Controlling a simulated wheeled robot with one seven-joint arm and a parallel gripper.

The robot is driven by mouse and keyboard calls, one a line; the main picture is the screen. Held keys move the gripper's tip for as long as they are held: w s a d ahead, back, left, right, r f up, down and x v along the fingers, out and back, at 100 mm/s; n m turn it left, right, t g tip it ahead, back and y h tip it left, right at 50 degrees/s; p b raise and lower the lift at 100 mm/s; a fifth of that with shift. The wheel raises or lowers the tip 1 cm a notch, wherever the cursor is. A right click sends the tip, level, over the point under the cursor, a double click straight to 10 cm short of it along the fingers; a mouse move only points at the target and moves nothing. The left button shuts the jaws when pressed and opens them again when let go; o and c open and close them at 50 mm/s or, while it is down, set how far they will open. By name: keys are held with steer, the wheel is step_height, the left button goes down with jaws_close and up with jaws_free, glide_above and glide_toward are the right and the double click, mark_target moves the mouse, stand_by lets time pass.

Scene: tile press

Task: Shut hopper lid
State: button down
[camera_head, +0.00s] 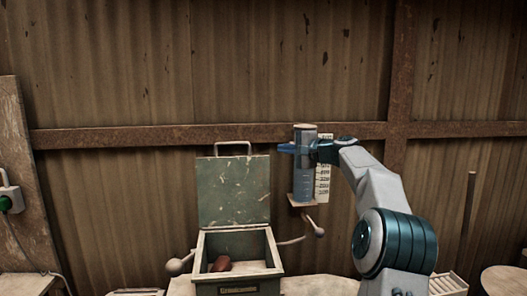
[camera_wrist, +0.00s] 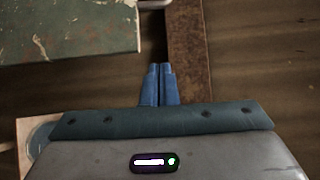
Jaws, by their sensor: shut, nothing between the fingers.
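The hopper (camera_head: 240,284) is a green-grey box with a pale rim and a reddish-brown lump (camera_head: 221,264) inside. Its lid (camera_head: 234,192) stands upright at the back edge, open, with a metal handle (camera_head: 233,149) on top. My gripper (camera_head: 284,149) is to the right of the lid, near the height of its upper edge, pointing left and apart from it. In the wrist view the blue fingers (camera_wrist: 160,70) are together and hold nothing. Part of the worn green lid (camera_wrist: 70,28) shows at the upper left there.
A clear measuring cylinder (camera_head: 304,188) with a scale stands on a small wooden shelf behind my gripper. Levers with round knobs (camera_head: 319,232) flank the hopper. A corrugated wall with a rusty beam (camera_head: 110,137) is behind. The space in front of the lid looks clear.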

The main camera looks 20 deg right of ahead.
steer(key=shift+w+a+f+p, duration=0.1)
steer(key=shift+w+a+p, duration=0.6)
steer(key=shift+w+a, duration=0.4)
steer(key=shift+w+a+f+p, duration=0.1)
steer(key=shift+w+a+p, duration=0.65)
steer(key=shift+a, duration=0.6)
steer(key=shift+w+a+f+p, duration=0.1)
steer(key=shift+w+a+p, duration=0.6)
steer(key=shift+w+a, duration=0.4)
steer(key=shift+s+a, duration=0.15)
steer(key=shift+b, duration=0.3)
